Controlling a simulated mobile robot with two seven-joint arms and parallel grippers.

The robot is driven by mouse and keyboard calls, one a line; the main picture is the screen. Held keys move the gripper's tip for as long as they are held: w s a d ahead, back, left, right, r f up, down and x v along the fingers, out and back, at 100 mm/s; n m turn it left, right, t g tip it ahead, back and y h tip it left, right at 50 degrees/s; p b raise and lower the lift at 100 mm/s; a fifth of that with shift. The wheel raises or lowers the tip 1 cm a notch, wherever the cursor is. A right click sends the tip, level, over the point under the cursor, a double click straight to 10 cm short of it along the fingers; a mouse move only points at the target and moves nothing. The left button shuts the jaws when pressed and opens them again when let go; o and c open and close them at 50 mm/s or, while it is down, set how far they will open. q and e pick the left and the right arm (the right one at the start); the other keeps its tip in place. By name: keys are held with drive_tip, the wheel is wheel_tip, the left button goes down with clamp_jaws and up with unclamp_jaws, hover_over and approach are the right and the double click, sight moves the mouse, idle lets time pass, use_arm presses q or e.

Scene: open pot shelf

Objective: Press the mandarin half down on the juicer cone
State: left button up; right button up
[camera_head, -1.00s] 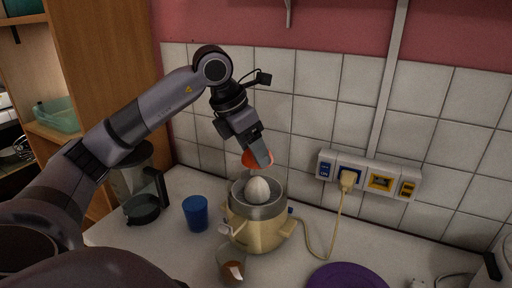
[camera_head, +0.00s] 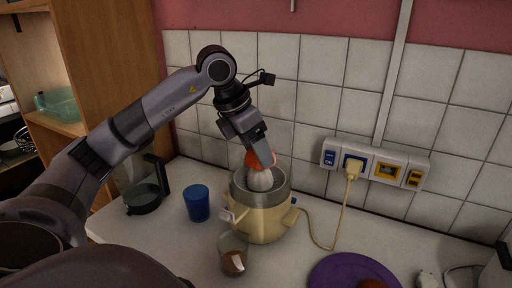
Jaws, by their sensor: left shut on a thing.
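The cream juicer (camera_head: 262,218) stands on the white counter with a metal strainer bowl on top. Its pale cone (camera_head: 260,182) rises from the middle of the bowl. My left gripper (camera_head: 264,155) points down over the juicer, shut on the orange-red mandarin half (camera_head: 252,160). The half is at the top of the cone and overlaps it in view. The fingers hide part of it, so I cannot tell whether it touches the cone. A glass (camera_head: 233,254) with something brown and white in it stands in front of the juicer. My right gripper is not in view.
A blue cup (camera_head: 197,203) and a glass coffee jug (camera_head: 143,190) stand left of the juicer. A purple plate (camera_head: 345,272) with a reddish round thing (camera_head: 372,284) is at the front right. A cord runs from the juicer to the wall socket (camera_head: 353,163).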

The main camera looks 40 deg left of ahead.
use_arm(q)
drive_tip(key=shift+f, duration=0.15)
drive_tip(key=shift+f+b, duration=0.75)
drive_tip(key=shift+f, duration=0.15)
drive_tip(key=shift+f+b, duration=0.75)
drive_tip(key=shift+f, duration=0.25)
idle(2.7)
drive_tip(key=shift+r, duration=0.15)
idle(1.9)
drive_tip(key=shift+r+p, duration=3.3)
drive_tip(key=shift+r, duration=0.15)
